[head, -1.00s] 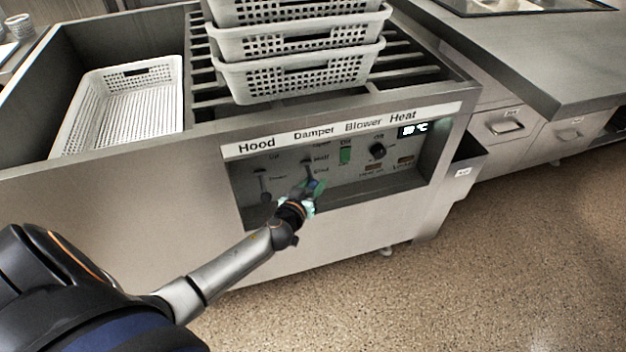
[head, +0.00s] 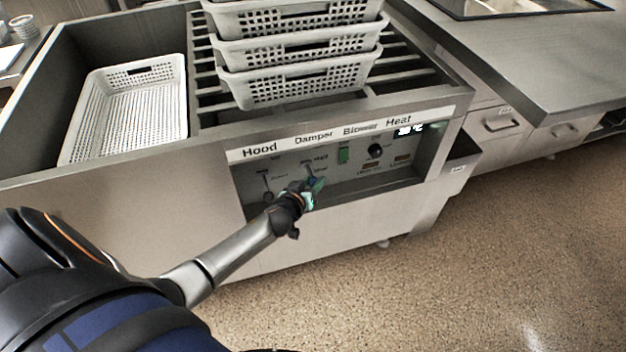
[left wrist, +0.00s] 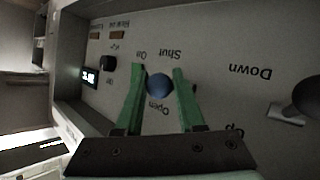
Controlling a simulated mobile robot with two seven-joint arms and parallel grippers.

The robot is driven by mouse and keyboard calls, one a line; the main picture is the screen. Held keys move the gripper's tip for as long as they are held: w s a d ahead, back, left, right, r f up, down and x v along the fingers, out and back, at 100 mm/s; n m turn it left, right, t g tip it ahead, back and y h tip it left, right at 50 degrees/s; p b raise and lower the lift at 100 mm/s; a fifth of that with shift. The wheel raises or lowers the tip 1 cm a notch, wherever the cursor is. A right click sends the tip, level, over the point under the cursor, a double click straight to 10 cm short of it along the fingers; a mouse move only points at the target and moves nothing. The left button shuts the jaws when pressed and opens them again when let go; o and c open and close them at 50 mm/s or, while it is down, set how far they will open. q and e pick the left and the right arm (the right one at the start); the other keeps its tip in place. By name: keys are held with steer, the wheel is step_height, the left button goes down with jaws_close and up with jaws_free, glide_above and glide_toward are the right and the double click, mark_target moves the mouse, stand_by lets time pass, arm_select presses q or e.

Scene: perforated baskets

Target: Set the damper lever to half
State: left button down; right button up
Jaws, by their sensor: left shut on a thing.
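The damper lever's blue knob (left wrist: 159,86) sits between the green fingers of my left gripper (left wrist: 159,90) in the left wrist view. That view is upside down and shows the words Shut and Open on either side of the knob. In the head view my left gripper (head: 316,187) is at the control panel (head: 330,180), below the Damper label (head: 313,137), closed on the damper lever (head: 310,180). The fingers and wrist partly hide the lever, so its exact setting is hard to read. My right gripper is not in view.
The hood lever (head: 267,188) is just left of my gripper. The green blower switch (head: 343,155) and black heat knob (head: 375,151) are to the right. The panel is recessed under an overhanging edge. Stacked white baskets (head: 297,85) stand above.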

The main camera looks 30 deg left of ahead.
arm_select(q)
steer(key=shift+w+r, duration=0.25)
steer(key=shift+r, duration=0.2)
steer(key=c, duration=0.7)
jaws_free()
steer(key=shift+o, duration=0.9)
steer(key=shift+s+f, duration=0.1)
steer(key=shift+f, duration=0.15)
steer(key=shift+s, duration=0.6)
steer(key=p+v, duration=0.3)
steer(key=v, duration=0.8)
steer(key=shift+s+r, duration=0.2)
steer(key=shift+r, duration=0.05)
